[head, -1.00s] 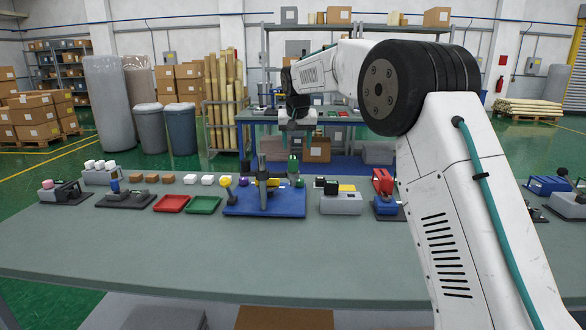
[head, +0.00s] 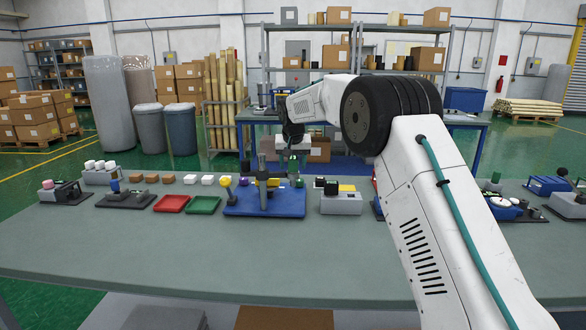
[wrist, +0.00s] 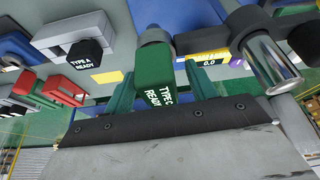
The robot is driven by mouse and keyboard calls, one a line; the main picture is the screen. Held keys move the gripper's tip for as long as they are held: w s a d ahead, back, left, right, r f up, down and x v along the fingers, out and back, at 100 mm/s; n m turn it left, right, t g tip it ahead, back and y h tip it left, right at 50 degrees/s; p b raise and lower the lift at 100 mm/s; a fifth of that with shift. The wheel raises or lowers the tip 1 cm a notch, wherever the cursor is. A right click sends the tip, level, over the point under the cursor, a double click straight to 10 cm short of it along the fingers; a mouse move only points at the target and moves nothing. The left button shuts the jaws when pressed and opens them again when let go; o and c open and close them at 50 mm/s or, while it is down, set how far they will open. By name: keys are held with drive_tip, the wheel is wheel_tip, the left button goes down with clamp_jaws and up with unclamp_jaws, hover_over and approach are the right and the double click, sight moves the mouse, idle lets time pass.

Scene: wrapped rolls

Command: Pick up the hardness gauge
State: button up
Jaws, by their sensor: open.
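A green hardness gauge (wrist: 151,88) with "TYPE" and "READY" lettering and a grey top shows in the wrist view. My gripper (wrist: 161,80) is open, with one teal finger on each side of this gauge. I cannot tell whether either finger touches it. In the head view my gripper (head: 291,168) is low over the right end of the blue fixture base (head: 242,209), hiding most of the green gauge. A black gauge marked "TYPE A READY" (wrist: 86,52) sits at a grey holder (wrist: 68,30), which stands right of the fixture in the head view (head: 341,204).
A metal cylinder (wrist: 270,65) on the fixture is close to one finger in the wrist view. Red (head: 172,204) and green (head: 204,205) trays lie left of the fixture. The front of the bench (head: 200,255) is clear.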

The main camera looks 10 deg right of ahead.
clamp_jaws()
drive_tip(key=shift+r, duration=0.15)
